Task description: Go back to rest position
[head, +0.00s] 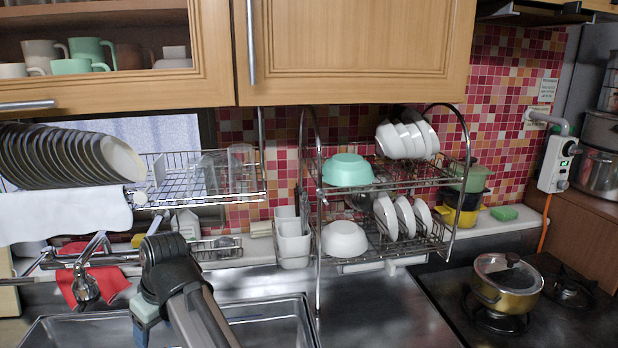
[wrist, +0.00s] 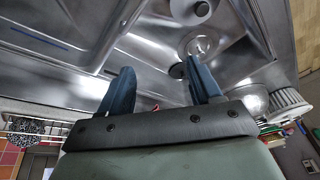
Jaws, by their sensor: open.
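My gripper (wrist: 158,76) is open and empty in the wrist view. Its two dark blue fingers stand apart, with only the metal sink (wrist: 150,48) behind them. In the head view, the end of my arm is above the left part of the sink (head: 268,325), near the faucet (head: 86,285). A blue-grey part of the gripper (head: 145,312) shows there at its lower left; the fingertips cannot be made out. No thing is held.
A wire dish rack (head: 400,183) with bowls and plates stands right of my arm. A utensil holder (head: 292,245) hangs beside it. Plates and glasses fill the left shelf (head: 190,190). A red cloth (head: 100,285) hangs by the faucet. A pot (head: 507,285) sits on the stove.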

